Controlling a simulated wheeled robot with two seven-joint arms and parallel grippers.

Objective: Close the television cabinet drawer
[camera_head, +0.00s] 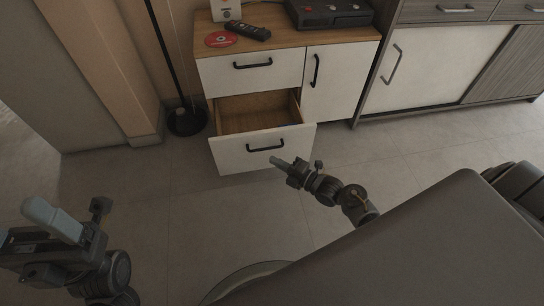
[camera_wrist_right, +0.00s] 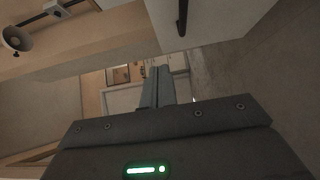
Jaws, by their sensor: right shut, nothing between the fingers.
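The television cabinet (camera_head: 345,60) has a wooden top and white fronts. Its lower drawer (camera_head: 228,158) is pulled well out, and its wooden inside looks empty. The drawer's black bar handle (camera_head: 265,148) is on the white front. My right gripper (camera_head: 276,160) is shut and empty, with its tip in front of the drawer front just below the handle; I cannot tell whether it touches. In the right wrist view, the shut fingers (camera_wrist_right: 157,86) point toward a pale panel with a dark handle (camera_wrist_right: 182,17) near the top. My left gripper (camera_head: 48,217) is at the lower left, away from the cabinet; its jaw opening is unclear.
The upper drawer (camera_head: 240,75) and the side door (camera_head: 340,85) are closed. A remote (camera_head: 249,31), a red disc (camera_head: 223,40) and a black device (camera_head: 330,14) lie on top. A lamp base (camera_head: 187,122) stands left of the cabinet.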

